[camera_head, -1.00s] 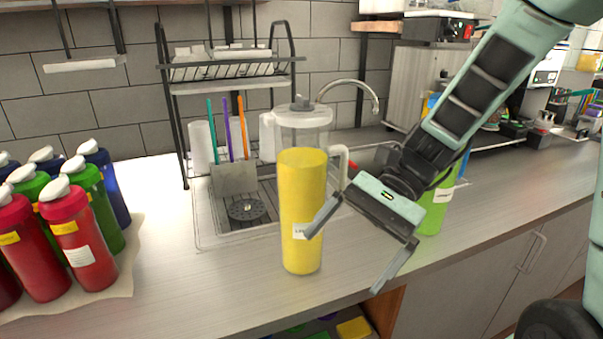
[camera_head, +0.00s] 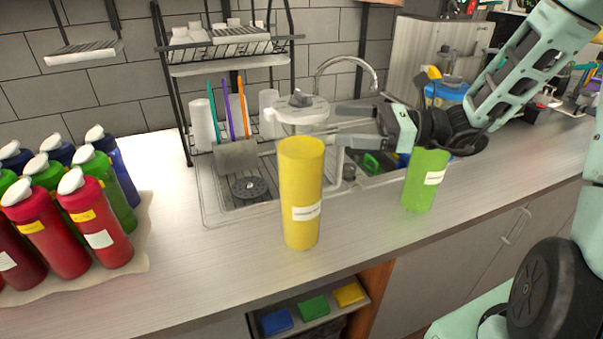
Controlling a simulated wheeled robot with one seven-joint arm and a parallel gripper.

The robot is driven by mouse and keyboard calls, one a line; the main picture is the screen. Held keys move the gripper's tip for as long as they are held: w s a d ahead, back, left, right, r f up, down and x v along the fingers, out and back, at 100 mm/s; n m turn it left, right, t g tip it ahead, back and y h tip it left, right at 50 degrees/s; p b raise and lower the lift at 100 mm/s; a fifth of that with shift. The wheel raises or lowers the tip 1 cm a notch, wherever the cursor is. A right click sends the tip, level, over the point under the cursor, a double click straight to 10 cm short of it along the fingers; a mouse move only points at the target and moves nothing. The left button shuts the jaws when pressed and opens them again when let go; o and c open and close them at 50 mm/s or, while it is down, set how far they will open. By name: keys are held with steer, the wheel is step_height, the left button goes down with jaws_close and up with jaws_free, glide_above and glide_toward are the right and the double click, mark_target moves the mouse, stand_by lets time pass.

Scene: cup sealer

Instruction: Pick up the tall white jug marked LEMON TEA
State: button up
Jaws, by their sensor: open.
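A pale, white-lidded jug top (camera_head: 303,112) shows directly above and behind a tall yellow cylinder (camera_head: 302,185). The yellow cylinder stands upright near the counter's front edge and carries a white label too small to read. No LEMON TEA marking is legible. My gripper (camera_head: 340,125) is open and level, its two fingers pointing left. The fingertips are just right of the jug's upper part, and nothing shows between them. The jug's handle is not clear, and its lower part is hidden by the yellow cylinder.
A green labelled container (camera_head: 427,180) stands below my wrist. A sink with a tap (camera_head: 347,62) and a dish rack (camera_head: 228,65) are behind. Several coloured bottles (camera_head: 100,220) stand at left on a mat. The front counter (camera_head: 215,265) is clear.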

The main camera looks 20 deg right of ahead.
mark_target(301, 138)
steer(key=p+x, duration=0.3)
steer(key=x, duration=0.5)
steer(key=shift+w+a+r, duration=0.15)
steer(key=shift+w+a, duration=0.2)
steer(key=shift+a, duration=0.15)
steer(key=c, duration=1.8)
